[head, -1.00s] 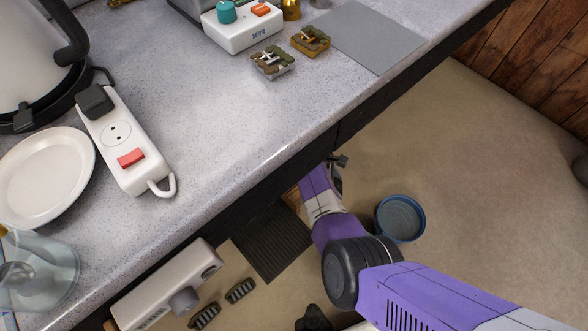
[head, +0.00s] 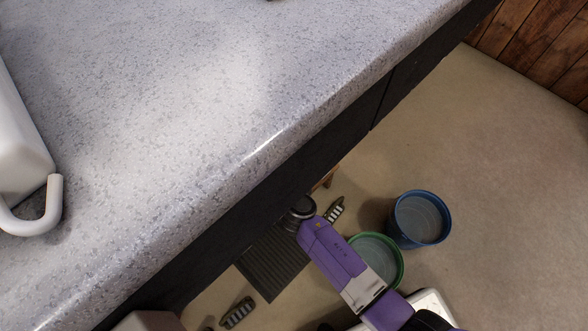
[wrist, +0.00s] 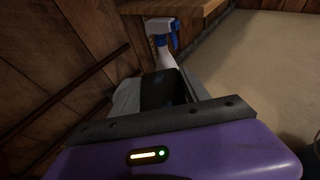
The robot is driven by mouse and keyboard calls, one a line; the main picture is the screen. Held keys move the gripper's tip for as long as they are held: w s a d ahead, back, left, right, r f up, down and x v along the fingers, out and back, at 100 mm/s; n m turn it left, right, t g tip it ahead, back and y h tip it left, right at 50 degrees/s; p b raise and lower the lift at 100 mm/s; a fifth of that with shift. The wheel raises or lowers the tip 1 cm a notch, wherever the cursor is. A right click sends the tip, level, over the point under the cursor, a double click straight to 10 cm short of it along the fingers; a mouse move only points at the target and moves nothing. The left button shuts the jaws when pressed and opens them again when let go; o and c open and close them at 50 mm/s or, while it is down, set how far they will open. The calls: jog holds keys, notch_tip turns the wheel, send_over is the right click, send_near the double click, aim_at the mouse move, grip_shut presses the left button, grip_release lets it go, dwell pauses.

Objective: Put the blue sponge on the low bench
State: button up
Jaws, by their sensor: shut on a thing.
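My gripper (wrist: 165,92) is shut on a dark, bluish thing (wrist: 157,90) in the wrist view. It fits the blue sponge, but shadow and the fingers hide most of it. The low bench (wrist: 185,8) appears as a wooden slab at the top of the wrist view, ahead of my gripper and apart from it. In the head view only a small wooden piece (head: 328,180) shows below the counter edge. There my arm reaches down beside the counter, and its fingers cannot be made out.
A white spray bottle with a blue trigger (wrist: 163,40) stands close ahead of my gripper, by the bench. Wooden boards (wrist: 60,60) rise at left. The grey counter (head: 210,110) overhangs. A green bucket (head: 398,262), a blue bucket (head: 420,220), brushes and a dark mat (head: 272,265) are on the floor.

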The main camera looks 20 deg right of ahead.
notch_tip(320, 180, down, 20)
jog(key=b, duration=1.3)
jog(key=shift+r, duration=0.2)
jog(key=o, duration=1)
jog(key=shift+c, duration=0.2)
jog(key=p+v, duration=0.6)
jog(key=v, duration=0.6)
jog(key=shift+d, duration=0.1)
